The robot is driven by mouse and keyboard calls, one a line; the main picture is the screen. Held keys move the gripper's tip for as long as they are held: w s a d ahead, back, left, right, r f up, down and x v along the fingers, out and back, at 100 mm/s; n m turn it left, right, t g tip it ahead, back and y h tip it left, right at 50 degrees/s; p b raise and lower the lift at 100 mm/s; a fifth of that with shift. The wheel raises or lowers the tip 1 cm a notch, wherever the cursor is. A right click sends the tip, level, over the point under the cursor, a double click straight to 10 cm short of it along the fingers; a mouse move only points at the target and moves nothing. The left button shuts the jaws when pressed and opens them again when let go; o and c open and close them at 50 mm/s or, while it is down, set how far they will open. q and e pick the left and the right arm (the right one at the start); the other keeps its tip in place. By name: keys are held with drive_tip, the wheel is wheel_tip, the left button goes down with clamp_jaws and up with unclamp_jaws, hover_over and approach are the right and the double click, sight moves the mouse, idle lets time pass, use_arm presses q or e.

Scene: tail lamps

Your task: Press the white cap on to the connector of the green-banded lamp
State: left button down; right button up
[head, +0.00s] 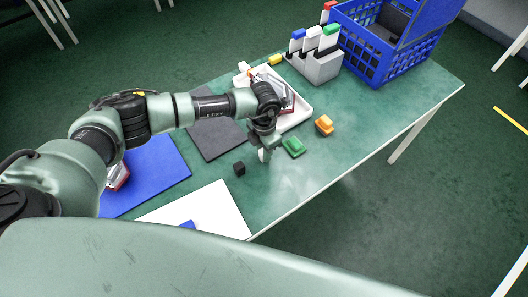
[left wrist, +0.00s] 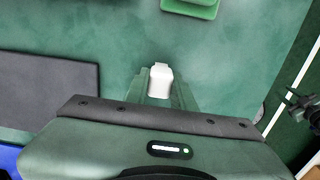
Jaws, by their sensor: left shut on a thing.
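My left gripper (head: 264,153) hangs low over the green table in the head view. In the left wrist view its fingers are shut on the white cap (left wrist: 160,81), which shows clearly between them. One lamp (head: 289,98) with red and clear parts lies in the white tray (head: 302,114), partly hidden by my left wrist. Another lamp (head: 118,177) lies on the blue mat, mostly behind my left arm. I cannot make out a green band or a connector on either lamp. The cap is apart from both lamps.
A green block (head: 293,147) and an orange block (head: 324,125) lie right of the gripper; a black cube (head: 239,168) lies left. Grey mat (head: 217,139), blue mat (head: 155,170) and white sheet (head: 205,212) lie leftward. A grey holder (head: 318,68) and blue crate (head: 372,55) stand behind.

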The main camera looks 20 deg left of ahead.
use_arm(q)
wheel_tip(320, 180, up, 20)
drive_tip(key=b, duration=0.3)
idle(0.3)
